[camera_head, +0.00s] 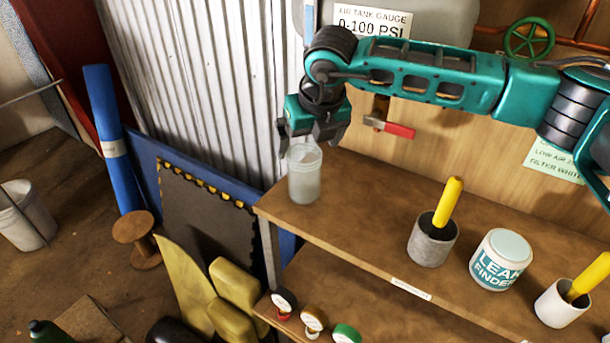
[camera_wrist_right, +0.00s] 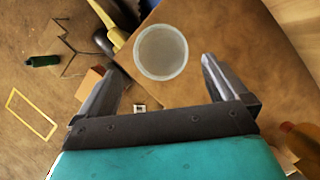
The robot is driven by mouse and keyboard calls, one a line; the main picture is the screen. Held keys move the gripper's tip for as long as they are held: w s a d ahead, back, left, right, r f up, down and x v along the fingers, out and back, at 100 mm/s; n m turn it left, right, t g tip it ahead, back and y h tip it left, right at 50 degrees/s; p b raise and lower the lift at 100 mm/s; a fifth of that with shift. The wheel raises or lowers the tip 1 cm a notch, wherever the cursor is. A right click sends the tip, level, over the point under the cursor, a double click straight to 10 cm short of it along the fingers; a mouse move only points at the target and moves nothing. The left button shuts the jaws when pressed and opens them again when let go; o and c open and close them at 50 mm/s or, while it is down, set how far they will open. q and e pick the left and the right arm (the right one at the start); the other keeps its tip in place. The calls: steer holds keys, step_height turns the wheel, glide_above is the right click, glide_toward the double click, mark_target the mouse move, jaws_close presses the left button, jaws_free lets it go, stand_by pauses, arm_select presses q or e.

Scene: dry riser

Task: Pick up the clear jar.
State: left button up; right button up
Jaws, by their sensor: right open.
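The clear jar (camera_head: 305,176) stands upright at the left end of the wooden shelf (camera_head: 400,233). It looks pale and frosted. In the right wrist view the jar (camera_wrist_right: 161,52) is seen from above as a round rim, ahead of the fingers and roughly between their lines. My right gripper (camera_head: 313,140) is above the jar, pointing down, with its fingers near the jar's top. In the right wrist view the gripper (camera_wrist_right: 158,85) is open and nothing is held between its fingers. I cannot tell whether a finger touches the jar. My left gripper is not in view.
A grey cup with a yellow-handled tool (camera_head: 432,243), a leak finder tub (camera_head: 500,260) and a white cup (camera_head: 561,303) stand to the right on the shelf. A red-handled valve (camera_head: 390,127) juts from the back panel. Corrugated metal (camera_head: 215,80) stands behind left.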

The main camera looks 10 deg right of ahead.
mark_target(307, 150)
steer(key=x, duration=0.3)
steer(key=shift+w+d+f, duration=0.1)
steer(key=shift+f, duration=0.05)
steer(key=shift+x, duration=2.3)
steer(key=shift+c, duration=0.4)
steer(key=c, duration=1)
